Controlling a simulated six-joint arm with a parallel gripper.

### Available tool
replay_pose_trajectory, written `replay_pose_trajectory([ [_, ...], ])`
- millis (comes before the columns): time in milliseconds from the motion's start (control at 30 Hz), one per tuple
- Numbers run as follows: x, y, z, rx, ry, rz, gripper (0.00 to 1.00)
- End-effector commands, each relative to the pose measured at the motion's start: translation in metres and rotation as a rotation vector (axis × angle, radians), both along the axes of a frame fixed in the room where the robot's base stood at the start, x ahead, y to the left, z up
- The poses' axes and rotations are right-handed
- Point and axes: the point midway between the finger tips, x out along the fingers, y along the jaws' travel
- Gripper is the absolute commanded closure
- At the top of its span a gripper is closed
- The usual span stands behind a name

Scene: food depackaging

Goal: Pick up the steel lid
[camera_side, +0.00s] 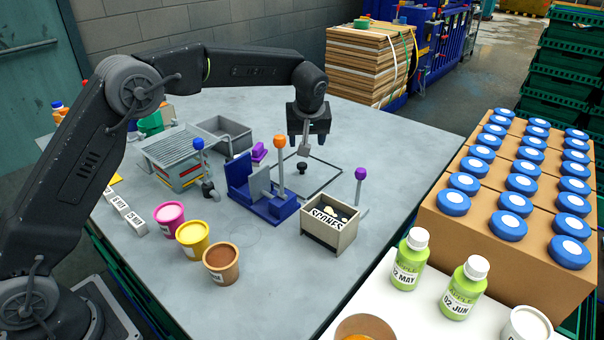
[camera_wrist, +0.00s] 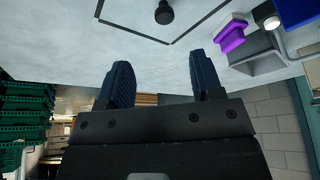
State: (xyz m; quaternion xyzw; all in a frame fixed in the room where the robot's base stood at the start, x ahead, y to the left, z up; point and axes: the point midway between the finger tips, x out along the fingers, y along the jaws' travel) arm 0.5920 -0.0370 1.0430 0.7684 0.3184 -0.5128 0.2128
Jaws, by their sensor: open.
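A black knob (camera_side: 302,167) stands within a dark square outline on the grey table. In the wrist view the knob (camera_wrist: 164,12) is at the top edge, beyond my fingertips. I cannot clearly make out a steel lid surface around or under the knob. My gripper (camera_side: 308,138) hangs above and just behind the knob in the side view, apart from it. In the wrist view my gripper (camera_wrist: 160,72) has its two dark fingers spread, with nothing between them. A small grey piece (camera_side: 304,149) shows just below the fingers in the side view; I cannot tell what it is.
A blue fixture (camera_side: 266,207) with an orange-topped lever and a beige bin (camera_side: 330,222) stand in front of the outline. A purple piece (camera_side: 259,152) and a grey tray (camera_side: 222,132) are left.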

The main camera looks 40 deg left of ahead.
Motion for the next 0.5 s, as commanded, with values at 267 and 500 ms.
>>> replay_pose_trajectory([
  [267,0.013,0.014,-0.047,0.000,0.003,0.001,0.40],
  [500,0.016,0.018,-0.059,0.000,0.002,-0.001,0.40],
])
